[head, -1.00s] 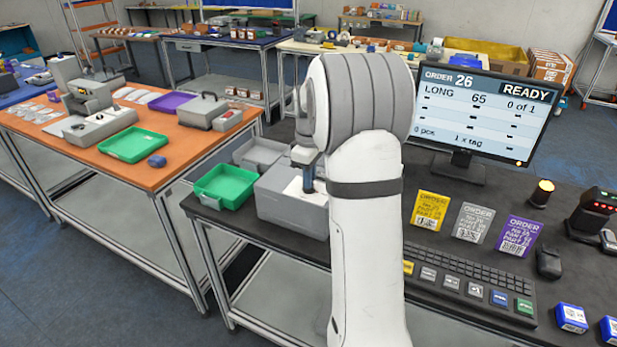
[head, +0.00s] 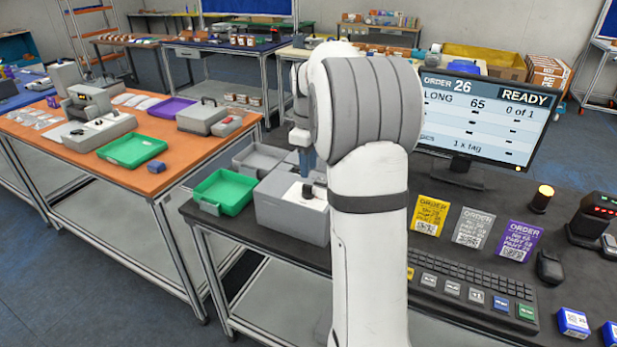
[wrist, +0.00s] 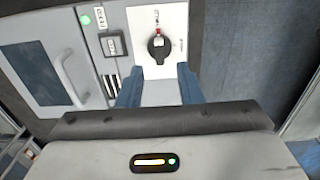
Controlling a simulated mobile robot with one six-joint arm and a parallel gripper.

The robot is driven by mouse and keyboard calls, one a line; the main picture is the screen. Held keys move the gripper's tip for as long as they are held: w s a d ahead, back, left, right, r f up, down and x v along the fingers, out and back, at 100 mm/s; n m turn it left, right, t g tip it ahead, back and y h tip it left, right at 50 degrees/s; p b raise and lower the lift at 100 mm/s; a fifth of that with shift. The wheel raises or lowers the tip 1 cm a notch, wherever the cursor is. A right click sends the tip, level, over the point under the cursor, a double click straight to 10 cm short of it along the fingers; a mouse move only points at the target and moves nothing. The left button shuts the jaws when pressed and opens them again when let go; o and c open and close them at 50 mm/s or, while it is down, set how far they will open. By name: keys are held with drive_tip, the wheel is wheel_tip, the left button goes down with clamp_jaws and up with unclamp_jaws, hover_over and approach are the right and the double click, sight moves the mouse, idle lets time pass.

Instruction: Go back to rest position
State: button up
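My gripper (head: 304,160) is above the grey box-shaped machine (head: 280,218) on the dark table. In the wrist view its two blue fingers (wrist: 159,84) are apart with nothing between them. A black rotary knob (wrist: 158,45) on the machine's pale panel lies just beyond the fingertips, with a clear gap. The knob also shows in the head view (head: 307,191), below the gripper. My arm hides part of the machine's right side and the table behind it.
A green tray (head: 223,191) and a grey tray (head: 259,157) sit beside the machine. To the right are a monitor (head: 485,118) reading READY, a keyboard (head: 470,293), order cards (head: 473,228) and an amber lamp (head: 541,198). An orange table (head: 60,135) stands left.

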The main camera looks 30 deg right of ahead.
drive_tip(key=shift+r, duration=0.95)
drive_tip(key=shift+s+a+r, duration=0.1)
drive_tip(key=shift+s+a, duration=0.05)
drive_tip(key=s+a+r+m+t, duration=0.1)
drive_tip(key=s+a+r+m, duration=0.15)
drive_tip(key=s+a, duration=0.75)
drive_tip(key=s+a+f+m+t, duration=0.1)
drive_tip(key=s+a+f+m, duration=0.1)
drive_tip(key=s, duration=0.6)
drive_tip(key=s+a+f+m+t, duration=0.1)
drive_tip(key=s+a+f+m, duration=0.2)
drive_tip(key=s, duration=0.5)
drive_tip(key=shift+s+a+f, duration=0.2)
drive_tip(key=shift+a+f, duration=0.35)
drive_tip(key=shift+f, duration=0.25)
